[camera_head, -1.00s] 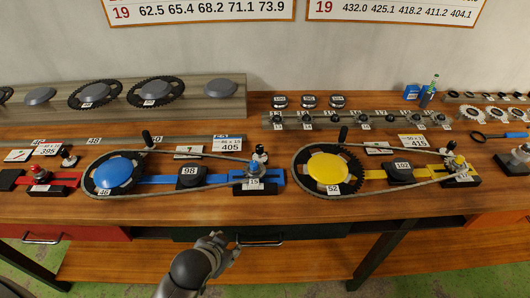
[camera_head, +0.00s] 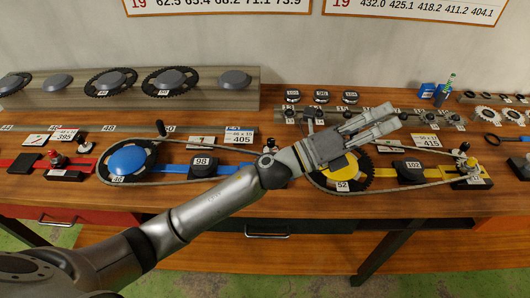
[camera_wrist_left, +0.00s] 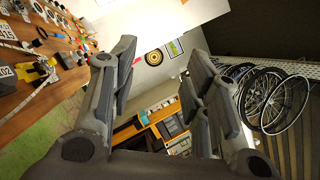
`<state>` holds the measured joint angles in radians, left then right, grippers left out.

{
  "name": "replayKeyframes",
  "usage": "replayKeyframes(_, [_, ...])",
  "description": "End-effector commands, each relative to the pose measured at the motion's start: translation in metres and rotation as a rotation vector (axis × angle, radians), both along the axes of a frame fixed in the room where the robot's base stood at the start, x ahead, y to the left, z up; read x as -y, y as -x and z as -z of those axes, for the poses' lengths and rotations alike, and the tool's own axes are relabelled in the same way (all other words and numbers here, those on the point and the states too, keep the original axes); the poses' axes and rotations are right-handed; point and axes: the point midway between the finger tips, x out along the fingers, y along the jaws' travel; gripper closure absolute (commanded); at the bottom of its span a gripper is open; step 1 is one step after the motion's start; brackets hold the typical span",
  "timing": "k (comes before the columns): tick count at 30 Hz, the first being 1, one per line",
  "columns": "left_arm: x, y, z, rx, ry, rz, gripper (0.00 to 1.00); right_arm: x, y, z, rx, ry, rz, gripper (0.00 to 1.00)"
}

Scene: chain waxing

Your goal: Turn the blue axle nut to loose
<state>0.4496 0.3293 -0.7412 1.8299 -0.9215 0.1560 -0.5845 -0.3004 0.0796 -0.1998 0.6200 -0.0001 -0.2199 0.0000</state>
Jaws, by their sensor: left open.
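The blue chain rig has a blue disc (camera_head: 127,160) on a dark chainring and a blue bar (camera_head: 172,169) running right to a black block labelled 98 (camera_head: 203,165). My left forearm crosses over the bar's right end and hides most of the axle there. A small dark-and-silver knob (camera_head: 271,144) shows just above my arm; I cannot tell if it is the blue axle nut. My left gripper (camera_head: 393,117) is open and empty, above the yellow rig, right of the blue axle. Its spread fingers also show in the left wrist view (camera_wrist_left: 161,60).
The yellow rig, with its yellow disc (camera_head: 336,168) and block labelled 102 (camera_head: 409,171), lies under and right of my left gripper. A rack of chainrings (camera_head: 145,95) stands behind at left. A row of small cogs lies behind at right.

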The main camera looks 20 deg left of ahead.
Motion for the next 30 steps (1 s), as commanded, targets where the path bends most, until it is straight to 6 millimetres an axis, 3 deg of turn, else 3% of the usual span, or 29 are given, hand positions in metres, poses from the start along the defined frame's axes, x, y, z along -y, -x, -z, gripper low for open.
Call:
replayKeyframes(3, [0.033, 0.019, 0.01, 0.266, -0.262, 0.157, 0.57, 0.0, 0.0, -0.001, 0.0, 0.0, 0.0, 0.6])
replayKeyframes(6, [0.045, 0.031, 0.035, 0.47, -0.495, 0.294, 0.57, 0.0, 0.0, -0.001, 0.0, 0.0, 0.0, 0.6])
replayKeyframes(8, [0.044, 0.034, 0.055, 0.58, -0.639, 0.378, 0.57, 0.0, 0.0, -0.002, 0.001, 0.0, 0.0, 0.6])
replayKeyframes(11, [0.026, 0.03, 0.09, 0.737, -0.888, 0.522, 0.57, 0.0, 0.0, -0.002, 0.001, 0.0, 0.0, 0.6])
replayKeyframes(14, [-0.012, 0.015, 0.122, 0.853, -1.145, 0.67, 0.57, 0.0, 0.0, -0.003, 0.001, 0.0, 0.0, 0.6])
replayKeyframes(18, [-0.091, -0.016, 0.145, 0.926, -1.502, 0.882, 0.57, 0.0, -0.001, -0.003, 0.001, 0.0, 0.0, 0.6])
replayKeyframes(24, [-0.2, -0.049, 0.134, 0.865, -1.864, 1.119, 0.57, 0.0, -0.001, -0.004, 0.001, 0.0, 0.0, 0.6])
replayKeyframes(27, [-0.23, -0.055, 0.125, 0.823, -1.951, 1.184, 0.57, 0.0, -0.001, -0.004, 0.001, 0.0, 0.0, 0.6])
replayKeyframes(30, [-0.243, -0.057, 0.122, 0.798, -1.985, 1.214, 0.57, 0.0, -0.001, -0.005, 0.001, 0.0, 0.0, 0.6])
